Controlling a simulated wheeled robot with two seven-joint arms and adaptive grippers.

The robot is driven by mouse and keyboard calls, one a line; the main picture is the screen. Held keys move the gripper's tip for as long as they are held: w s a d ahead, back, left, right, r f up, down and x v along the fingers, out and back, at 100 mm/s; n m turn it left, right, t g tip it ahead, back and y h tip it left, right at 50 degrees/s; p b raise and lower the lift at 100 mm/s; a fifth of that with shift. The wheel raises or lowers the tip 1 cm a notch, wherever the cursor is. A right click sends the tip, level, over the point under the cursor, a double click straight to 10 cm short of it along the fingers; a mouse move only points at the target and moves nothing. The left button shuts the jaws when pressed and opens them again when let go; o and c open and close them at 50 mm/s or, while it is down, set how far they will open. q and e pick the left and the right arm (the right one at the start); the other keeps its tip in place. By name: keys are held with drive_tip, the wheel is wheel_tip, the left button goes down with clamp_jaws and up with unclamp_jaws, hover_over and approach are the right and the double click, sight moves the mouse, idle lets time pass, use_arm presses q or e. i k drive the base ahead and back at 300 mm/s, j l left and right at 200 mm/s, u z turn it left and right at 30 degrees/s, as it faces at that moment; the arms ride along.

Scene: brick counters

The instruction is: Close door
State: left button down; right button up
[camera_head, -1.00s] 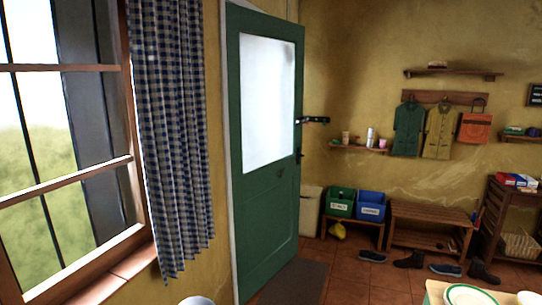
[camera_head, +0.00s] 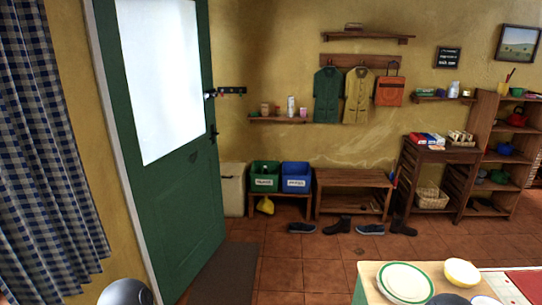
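The green door (camera_head: 180,205) with a large white pane (camera_head: 160,75) stands at the left in the head view. Its left side meets a pale frame post (camera_head: 115,130), and its dark handle (camera_head: 213,134) is near the right edge. The right edge overlaps the corner by the back wall. The door looks ajar, but I cannot tell how wide the gap is. Neither of my grippers is in view, and nothing is seen touching the door.
A dark mat (camera_head: 222,272) lies at the door's foot. A green bin (camera_head: 264,176) and a blue bin (camera_head: 296,177) stand right of it, by a wooden bench (camera_head: 352,178). Several shoes lie on the tiles. A table (camera_head: 368,284) with plates is at lower right.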

sight(178, 196)
drive_tip(key=i, duration=2.05)
